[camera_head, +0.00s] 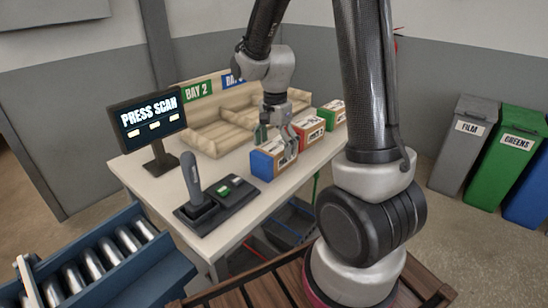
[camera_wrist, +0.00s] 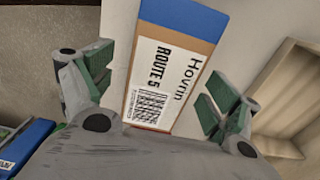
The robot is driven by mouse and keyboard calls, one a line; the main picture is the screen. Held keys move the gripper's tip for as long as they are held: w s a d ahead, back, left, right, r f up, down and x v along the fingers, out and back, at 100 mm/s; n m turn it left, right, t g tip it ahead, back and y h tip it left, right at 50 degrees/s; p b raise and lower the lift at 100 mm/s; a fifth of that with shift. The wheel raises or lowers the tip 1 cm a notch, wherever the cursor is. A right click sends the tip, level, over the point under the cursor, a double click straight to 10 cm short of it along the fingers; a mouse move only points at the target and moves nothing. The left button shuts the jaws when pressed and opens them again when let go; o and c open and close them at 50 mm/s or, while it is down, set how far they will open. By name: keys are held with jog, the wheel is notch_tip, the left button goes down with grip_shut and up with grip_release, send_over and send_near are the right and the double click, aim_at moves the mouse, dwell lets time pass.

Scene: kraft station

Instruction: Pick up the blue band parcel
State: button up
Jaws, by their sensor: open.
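The blue band parcel (camera_head: 263,166) stands near the front edge of the white table in the head view, with a blue end facing left. In the wrist view its label face (camera_wrist: 165,75) fills the middle, reading "Hovrin" and "ROUTE 5" with a barcode, and a blue band crosses its top. My gripper (camera_head: 277,138) is over this parcel in the head view. In the wrist view my gripper (camera_wrist: 153,92) is open, with one green-padded finger on each side of the parcel. Gaps show beside the parcel, and I see no grip on it.
A red parcel (camera_head: 307,131) and a green parcel (camera_head: 332,117) stand beyond it along the table edge. Beige trays (camera_head: 215,138) lie behind. A "PRESS SCAN" screen (camera_head: 148,117), a scanner (camera_head: 193,185) and a button pad (camera_head: 229,188) are to the left.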

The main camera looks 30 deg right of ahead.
notch_tip(320, 180, down, 5)
jog(key=shift+w+f, duration=0.15)
jog(key=c, duration=1.3)
